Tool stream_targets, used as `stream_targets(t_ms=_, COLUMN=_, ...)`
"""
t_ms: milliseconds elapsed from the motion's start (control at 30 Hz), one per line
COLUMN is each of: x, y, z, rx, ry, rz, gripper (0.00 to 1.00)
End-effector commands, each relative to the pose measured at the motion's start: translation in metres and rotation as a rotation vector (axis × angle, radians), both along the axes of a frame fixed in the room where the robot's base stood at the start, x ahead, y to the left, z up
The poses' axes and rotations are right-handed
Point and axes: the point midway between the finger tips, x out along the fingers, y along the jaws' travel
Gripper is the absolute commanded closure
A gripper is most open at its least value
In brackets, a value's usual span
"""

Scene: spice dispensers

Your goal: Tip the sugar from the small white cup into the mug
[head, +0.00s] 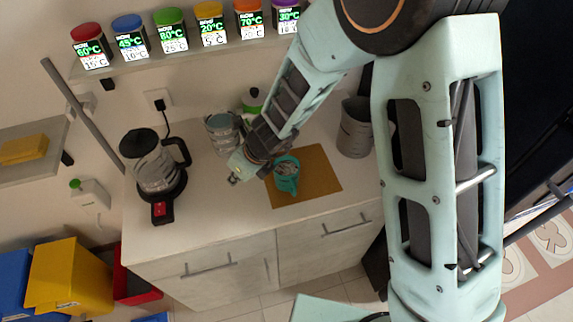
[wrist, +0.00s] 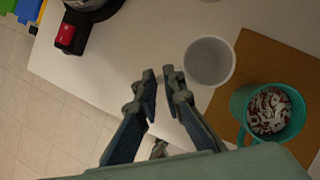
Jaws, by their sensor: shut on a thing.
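The small white cup (wrist: 210,64) shows in the wrist view, its round opening facing the camera and its inside pale grey. My gripper (wrist: 162,74) is shut on it at its left side, with a narrow gap between the fingertips; the exact point of grip is hard to see. In the head view my gripper (head: 234,179) is over the counter, left of the mug, and I cannot make out the cup there. The teal mug (head: 287,183) stands upright on a brown mat. In the wrist view the mug (wrist: 239,103) holds brown and white bits, right of and below the cup.
The brown mat (head: 318,188) lies on the white counter (head: 210,225). A kettle (head: 155,165) stands at the left, a grey pitcher (head: 355,128) at the right. A glass jar (head: 222,131) stands behind my gripper. Several lidded dispensers line the shelf above. The counter front is clear.

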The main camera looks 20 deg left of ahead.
Motion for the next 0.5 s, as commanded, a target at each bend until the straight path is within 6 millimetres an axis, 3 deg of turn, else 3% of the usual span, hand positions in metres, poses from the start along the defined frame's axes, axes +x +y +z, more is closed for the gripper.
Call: stream_targets(t_ms=500, x=-0.0038, y=0.0079, z=-0.0041, rx=-0.076, ry=-0.024, rz=-0.003, gripper=1.0)
